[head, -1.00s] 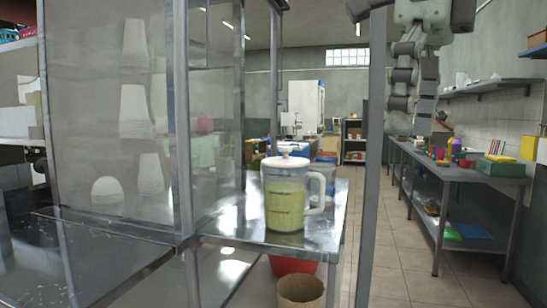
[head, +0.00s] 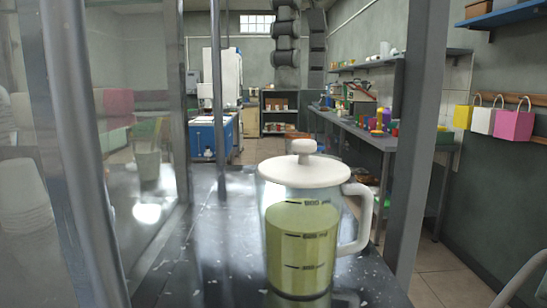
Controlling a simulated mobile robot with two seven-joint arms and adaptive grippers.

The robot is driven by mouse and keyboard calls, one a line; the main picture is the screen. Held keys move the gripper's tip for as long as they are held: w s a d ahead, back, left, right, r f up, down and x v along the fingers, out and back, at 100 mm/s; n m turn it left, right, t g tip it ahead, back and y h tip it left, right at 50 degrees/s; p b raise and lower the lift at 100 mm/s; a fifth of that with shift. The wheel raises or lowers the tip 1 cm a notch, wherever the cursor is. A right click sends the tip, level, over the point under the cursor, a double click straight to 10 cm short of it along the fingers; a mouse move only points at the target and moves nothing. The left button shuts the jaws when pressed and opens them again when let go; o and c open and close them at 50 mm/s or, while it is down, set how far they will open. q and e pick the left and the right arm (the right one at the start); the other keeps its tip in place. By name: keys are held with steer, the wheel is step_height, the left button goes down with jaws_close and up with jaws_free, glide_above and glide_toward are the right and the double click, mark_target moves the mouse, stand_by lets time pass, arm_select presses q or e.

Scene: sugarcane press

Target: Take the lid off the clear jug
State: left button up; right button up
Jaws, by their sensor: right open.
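The clear jug (head: 263,230) stands upright on the dark, shiny counter, part full of yellow-green liquid, with its white handle on the right. Its white lid (head: 290,175) is seated on top, with a round knob (head: 304,146) in the middle. My right gripper (head: 301,78) hangs down from the top edge of the head view. It is open and empty, its two grey fingers apart, above the knob in the picture and not touching it. How far it is from the jug in depth is hard to tell. My left gripper is not in view.
A metal post (head: 422,130) stands right of the jug, close to its handle. A clear panel and metal posts (head: 75,150) stand on the left. The counter (head: 205,245) left of the jug is bare. A long side table (head: 375,138) with several items is behind.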

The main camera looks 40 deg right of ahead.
mark_target(305, 141)
step_height(305, 141, down, 6)
steer(key=shift+s+f, duration=0.1)
steer(key=shift+f, duration=0.15)
steer(key=shift+d+f, duration=0.1)
steer(key=shift+f, duration=0.3)
steer(key=c, duration=1.6)
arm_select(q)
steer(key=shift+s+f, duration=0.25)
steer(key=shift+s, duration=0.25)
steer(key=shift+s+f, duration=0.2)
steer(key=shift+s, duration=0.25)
arm_select(e)
steer(key=shift+f, duration=0.1)
steer(key=shift+c, duration=0.4)
